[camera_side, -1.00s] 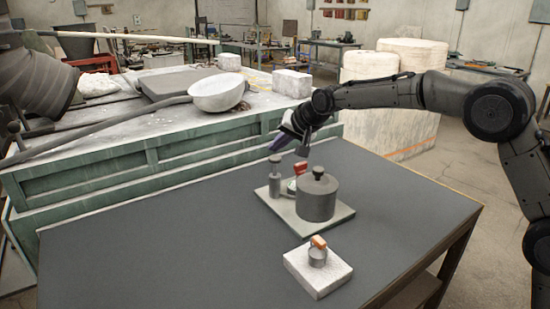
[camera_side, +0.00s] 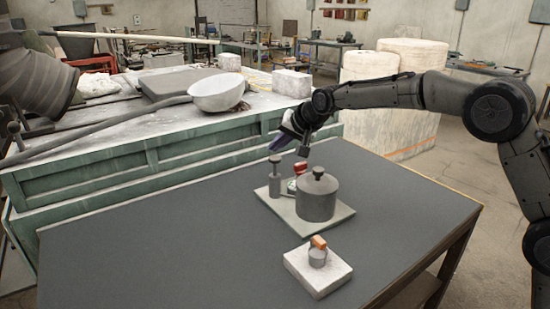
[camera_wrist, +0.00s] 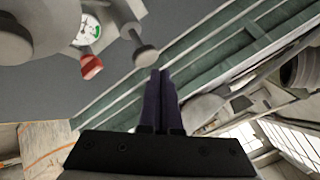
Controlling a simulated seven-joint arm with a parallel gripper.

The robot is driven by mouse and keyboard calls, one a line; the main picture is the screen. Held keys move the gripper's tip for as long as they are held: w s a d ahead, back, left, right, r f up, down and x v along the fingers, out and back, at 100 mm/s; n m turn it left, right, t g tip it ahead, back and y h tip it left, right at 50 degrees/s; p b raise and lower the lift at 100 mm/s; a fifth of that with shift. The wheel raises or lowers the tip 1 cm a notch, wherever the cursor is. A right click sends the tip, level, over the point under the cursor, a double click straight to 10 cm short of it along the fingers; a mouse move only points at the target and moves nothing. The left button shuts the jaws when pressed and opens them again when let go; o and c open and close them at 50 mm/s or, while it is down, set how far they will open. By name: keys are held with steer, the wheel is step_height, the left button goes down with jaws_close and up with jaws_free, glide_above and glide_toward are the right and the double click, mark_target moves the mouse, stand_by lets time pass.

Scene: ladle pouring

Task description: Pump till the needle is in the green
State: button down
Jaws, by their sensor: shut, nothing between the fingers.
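A grey pot (camera_side: 318,197) with a dark lid knob stands on a light base plate (camera_side: 338,221). A pump (camera_side: 275,181) with a round-topped plunger stands at the plate's left; the plunger top also shows in the wrist view (camera_wrist: 146,55). Between pump and pot is a small gauge (camera_side: 291,186). Its white dial with a green part shows in the wrist view (camera_wrist: 86,30), but I cannot read the needle. A red handle (camera_wrist: 92,67) sits beside it. My gripper (camera_side: 272,147) is shut and empty above the pump, apart from it.
A white block (camera_side: 318,278) with a small metal piece and orange tab sits at the front of the dark table (camera_side: 170,240). Behind is a green-sided bench (camera_side: 120,180) with a large ladle (camera_side: 215,94). The table's left side is clear.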

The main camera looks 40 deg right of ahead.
mark_target(278, 160)
steer(key=shift+f, duration=0.15)
stand_by(0.5)
steer(key=shift+f, duration=0.25)
steer(key=shift+f, duration=2.05)
stand_by(1.8)
steer(key=shift+r, duration=2.4)
steer(key=shift+r, duration=2.55)
